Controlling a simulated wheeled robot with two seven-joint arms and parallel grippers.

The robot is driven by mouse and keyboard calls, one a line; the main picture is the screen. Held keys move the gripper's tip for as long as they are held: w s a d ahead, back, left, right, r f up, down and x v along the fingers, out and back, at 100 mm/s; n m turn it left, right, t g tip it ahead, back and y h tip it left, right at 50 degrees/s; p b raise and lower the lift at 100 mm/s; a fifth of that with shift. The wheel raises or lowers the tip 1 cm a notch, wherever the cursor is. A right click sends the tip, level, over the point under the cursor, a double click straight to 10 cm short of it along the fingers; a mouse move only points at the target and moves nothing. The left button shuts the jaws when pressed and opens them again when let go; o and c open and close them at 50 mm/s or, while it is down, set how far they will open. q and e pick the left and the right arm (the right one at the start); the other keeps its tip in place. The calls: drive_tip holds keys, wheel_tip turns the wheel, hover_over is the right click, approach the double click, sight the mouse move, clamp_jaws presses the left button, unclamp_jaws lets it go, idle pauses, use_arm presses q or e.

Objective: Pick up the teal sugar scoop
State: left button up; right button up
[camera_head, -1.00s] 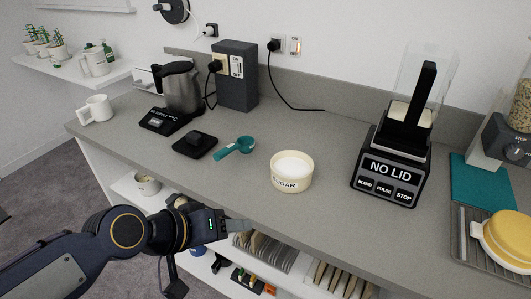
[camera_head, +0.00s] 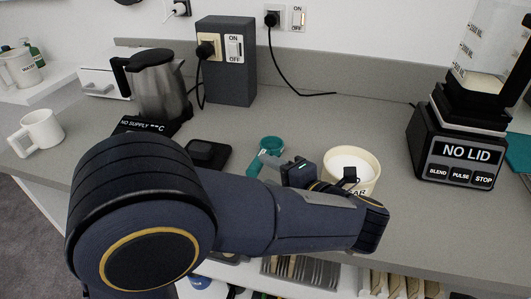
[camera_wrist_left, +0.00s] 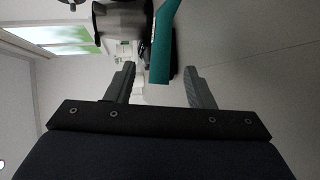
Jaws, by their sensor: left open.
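The teal sugar scoop (camera_head: 271,143) lies on the grey counter in the head view, to the left of the sugar tub (camera_head: 352,163). My left gripper (camera_head: 270,161) is at the scoop, its fingers pointing left; part of the scoop is hidden behind it. In the left wrist view the teal handle (camera_wrist_left: 163,45) shows ahead, between the lines of the two open fingers (camera_wrist_left: 160,85). I see no finger touching it. My right gripper is not in view.
A black scale (camera_head: 207,154) lies just left of the scoop. A kettle (camera_head: 158,85) and a white mug (camera_head: 38,131) stand further left. The blender base (camera_head: 458,150) stands right. A grey outlet box (camera_head: 226,60) is behind. Bare counter (camera_head: 330,118) lies behind the tub.

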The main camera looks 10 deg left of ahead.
use_arm(q)
drive_tip(key=x, duration=0.7)
drive_tip(key=shift+w+a+f, duration=0.1)
drive_tip(key=shift+a, duration=0.15)
drive_tip(key=shift+c, duration=0.2)
clamp_jaws()
